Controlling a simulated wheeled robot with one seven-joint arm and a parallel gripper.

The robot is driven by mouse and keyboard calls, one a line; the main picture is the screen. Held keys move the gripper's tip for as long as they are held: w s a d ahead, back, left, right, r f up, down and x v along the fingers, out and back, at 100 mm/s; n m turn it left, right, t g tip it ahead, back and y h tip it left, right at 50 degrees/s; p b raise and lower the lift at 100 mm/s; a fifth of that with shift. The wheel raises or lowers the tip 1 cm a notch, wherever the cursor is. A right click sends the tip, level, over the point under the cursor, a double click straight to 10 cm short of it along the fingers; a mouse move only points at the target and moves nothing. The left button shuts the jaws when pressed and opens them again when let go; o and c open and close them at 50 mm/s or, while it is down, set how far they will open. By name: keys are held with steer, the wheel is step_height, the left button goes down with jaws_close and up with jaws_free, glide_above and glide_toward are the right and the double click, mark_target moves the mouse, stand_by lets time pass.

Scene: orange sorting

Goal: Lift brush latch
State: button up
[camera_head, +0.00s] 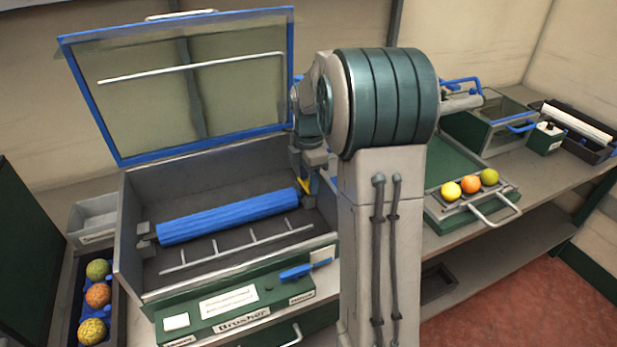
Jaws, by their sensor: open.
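The brusher (125,235) is a grey box with a green front panel; its glass lid (195,85) in a blue frame stands open. A long blue brush roller (228,216) lies inside, its left end at a grey bracket (146,238). My gripper (306,188) is inside the box at the roller's right end, open and seen small from behind my arm. A small yellow part (304,185) shows there; I cannot tell if it is the latch or part of my gripper. Contact is unclear. My arm hides part of the box's right side.
A blue lever (304,269) and a white button (176,322) are on the front panel. A metal rack (238,243) lies before the roller. Several oranges sit in a left tray (70,300) and on a green right tray (456,213). Another glass-lidded box (497,115) stands further right.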

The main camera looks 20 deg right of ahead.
jaws_close()
steer(key=shift+w+r+g+p, duration=0.2)
steer(key=shift+r+g+p, duration=0.25)
steer(key=shift+p, duration=0.8)
steer(key=w+r+g+p, duration=0.1)
steer(key=p, duration=0.3)
steer(key=shift+g, duration=0.25)
steer(key=p, duration=0.1)
steer(key=g+p, duration=0.1)
steer(key=p, duration=0.1)
steer(key=shift+w+r, duration=0.2)
steer(key=shift+w, duration=0.15)
steer(key=shift+w+f+g+p, duration=0.1)
steer(key=shift+w+g+p, duration=0.2)
steer(key=shift+g, duration=0.3)
steer(key=shift+s, duration=0.1)
jaws_free()
steer(key=shift+s+f, duration=0.1)
